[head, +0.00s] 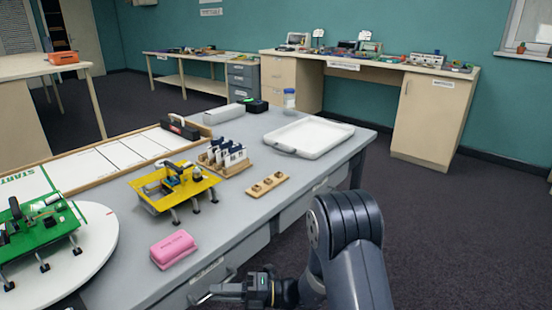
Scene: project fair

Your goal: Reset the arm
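My arm (348,235) rises at the lower middle right and bends down to the left. My gripper (222,292) is low in the picture, in front of the grey table's near edge, beside the drawers. It points left. Its fingers are small and partly seen at the bottom, and I cannot tell how far apart they are. I see nothing held in it.
The grey table (222,212) bears a pink case (173,249), a yellow model (172,189), a card rack (224,157), a small wooden block (267,185) and a white tray (312,137). A green model (38,229) stands left. Open floor (465,225) lies right.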

